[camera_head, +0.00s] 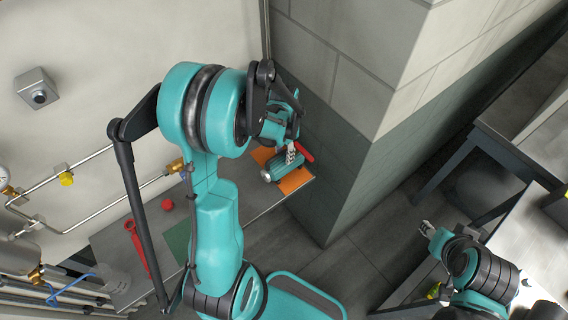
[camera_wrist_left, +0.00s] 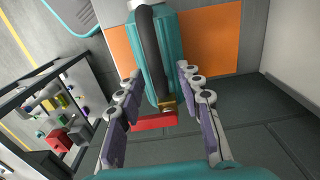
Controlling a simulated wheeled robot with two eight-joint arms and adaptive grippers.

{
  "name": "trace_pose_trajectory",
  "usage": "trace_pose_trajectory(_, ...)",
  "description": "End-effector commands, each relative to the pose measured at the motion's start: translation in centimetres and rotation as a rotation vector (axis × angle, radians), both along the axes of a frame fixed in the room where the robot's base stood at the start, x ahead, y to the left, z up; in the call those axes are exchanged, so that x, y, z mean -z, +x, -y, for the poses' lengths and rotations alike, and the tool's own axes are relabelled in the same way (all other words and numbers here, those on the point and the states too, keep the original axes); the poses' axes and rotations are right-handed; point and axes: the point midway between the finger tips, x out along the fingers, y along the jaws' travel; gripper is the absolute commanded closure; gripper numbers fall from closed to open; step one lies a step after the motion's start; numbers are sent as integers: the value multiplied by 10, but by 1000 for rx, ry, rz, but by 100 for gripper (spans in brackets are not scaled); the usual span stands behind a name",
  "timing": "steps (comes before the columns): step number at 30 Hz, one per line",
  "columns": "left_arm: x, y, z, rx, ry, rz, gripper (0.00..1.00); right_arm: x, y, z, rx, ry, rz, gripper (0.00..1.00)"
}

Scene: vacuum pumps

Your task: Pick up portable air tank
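The portable air tank (camera_head: 285,168) is teal with a black handle and a red lever. It lies on an orange mat (camera_head: 296,182) on the shelf by the wall corner.
The shelf also bears a red wrench (camera_head: 138,246), a small red ball (camera_head: 167,205) and a green mat (camera_head: 178,243). The block wall corner (camera_head: 335,160) stands close to the right of the tank. A workbench (camera_head: 530,150) is at the far right.

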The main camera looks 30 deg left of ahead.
Motion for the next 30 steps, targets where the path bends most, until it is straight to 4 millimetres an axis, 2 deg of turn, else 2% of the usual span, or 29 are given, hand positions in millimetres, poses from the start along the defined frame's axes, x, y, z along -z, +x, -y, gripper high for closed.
trace_pose_trajectory(4,-1,0,0,0,0,0,64,0,0,0,0,0,0,60)
trace_pose_trajectory(8,-1,0,0,0,0,0,98,0,0,0,0,0,0,60)
trace_pose_trajectory(9,-1,0,0,0,0,0,100,0,0,0,0,0,0,60)
trace_pose_trajectory(22,-5,0,0,0,0,1,100,-1,0,0,0,0,0,60)
trace_pose_trajectory(26,-20,0,0,0,0,0,100,-5,0,0,0,0,0,60)
trace_pose_trajectory(30,-48,-1,0,0,0,0,100,-11,0,0,0,0,0,60)
